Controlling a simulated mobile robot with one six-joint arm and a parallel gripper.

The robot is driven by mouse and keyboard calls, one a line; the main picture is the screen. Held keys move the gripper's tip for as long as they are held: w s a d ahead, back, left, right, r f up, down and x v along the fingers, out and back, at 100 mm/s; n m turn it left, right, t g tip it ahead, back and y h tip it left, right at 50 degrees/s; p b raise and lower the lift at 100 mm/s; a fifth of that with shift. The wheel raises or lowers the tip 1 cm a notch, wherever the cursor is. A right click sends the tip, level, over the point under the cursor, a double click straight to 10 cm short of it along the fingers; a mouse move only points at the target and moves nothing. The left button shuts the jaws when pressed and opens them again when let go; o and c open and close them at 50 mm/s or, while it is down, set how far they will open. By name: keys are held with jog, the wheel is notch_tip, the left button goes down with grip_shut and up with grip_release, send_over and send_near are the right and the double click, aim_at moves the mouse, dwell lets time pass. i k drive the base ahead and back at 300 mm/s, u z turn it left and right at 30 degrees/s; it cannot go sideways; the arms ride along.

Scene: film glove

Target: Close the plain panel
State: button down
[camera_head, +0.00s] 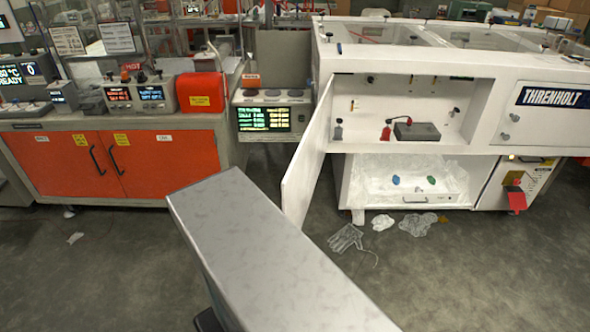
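The plain panel (309,160) is a blank white door on the white machine (420,65). It stands open, swung outward at the left side of the machine's front bay, and is seen at a steep angle. The bay behind it (375,95) is uncovered. A second white panel (547,112) with a dark "THRENHOLT" label is on the machine's right front. My gripper is not in view.
Below is a film-covered drawer (408,180). A clear glove (345,238) and crumpled film (382,222) lie on the floor. An orange cabinet (118,160) stands left. Floor at right is mostly clear.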

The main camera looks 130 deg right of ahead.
aim_at(297, 184)
jog(key=i, duration=0.25)
jog(key=u, duration=0.35)
jog(key=k, duration=0.2)
jog(key=z, duration=3.25)
jog(key=k, duration=0.25)
jog(key=z, duration=1.9)
